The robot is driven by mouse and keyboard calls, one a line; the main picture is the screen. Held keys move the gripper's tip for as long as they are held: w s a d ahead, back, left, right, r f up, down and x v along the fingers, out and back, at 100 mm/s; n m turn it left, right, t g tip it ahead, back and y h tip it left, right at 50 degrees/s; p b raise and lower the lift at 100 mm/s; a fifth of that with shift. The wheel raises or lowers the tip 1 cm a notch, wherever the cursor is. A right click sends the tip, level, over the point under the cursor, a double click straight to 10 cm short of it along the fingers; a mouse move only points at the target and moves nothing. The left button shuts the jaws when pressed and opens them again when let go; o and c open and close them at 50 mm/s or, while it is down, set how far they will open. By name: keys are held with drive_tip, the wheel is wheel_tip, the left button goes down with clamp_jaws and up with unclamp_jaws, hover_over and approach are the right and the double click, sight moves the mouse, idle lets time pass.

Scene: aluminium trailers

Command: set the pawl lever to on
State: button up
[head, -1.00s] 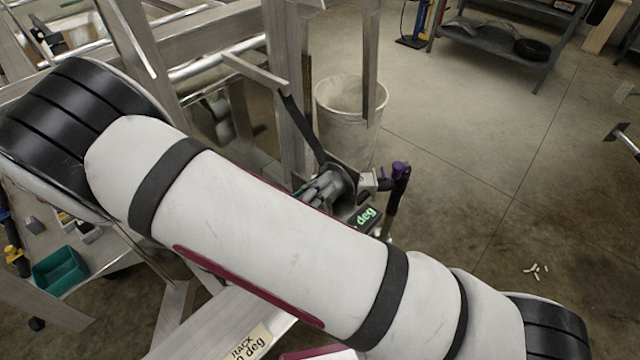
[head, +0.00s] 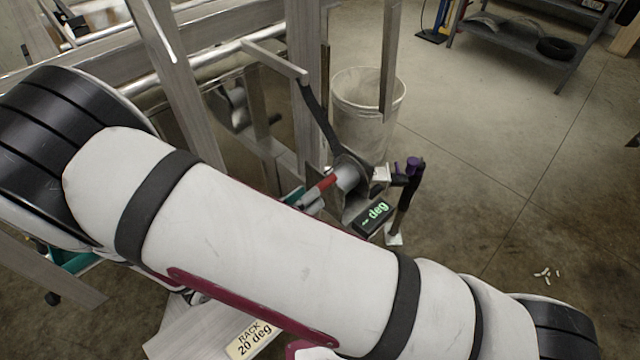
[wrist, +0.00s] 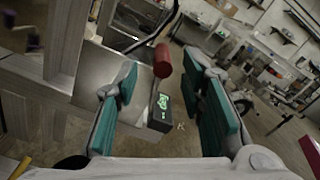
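A red-gripped lever (head: 327,184), which looks like the pawl lever, sticks out from the winch (head: 348,176) on the trailer frame. Its red end (wrist: 162,61) also shows in the wrist view, ahead of my gripper and between the lines of its fingers. I cannot tell whether it stands at on or off. My gripper (wrist: 166,108) is open, with teal pads apart and nothing visibly held between them. In the head view my arm hides most of it; a teal pad edge (head: 294,195) shows near the lever. I cannot tell whether they touch.
A display box (head: 373,215) reading "-- deg" sits below the winch, beside a purple-topped dark handle (head: 413,168). A black strap (head: 320,120) runs up from the winch. A pale bin (head: 365,110) stands behind. A label (head: 250,338) reads "RACK 20 deg". Floor to the right is mostly clear.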

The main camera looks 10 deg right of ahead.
drive_tip(key=shift+v, duration=1.6)
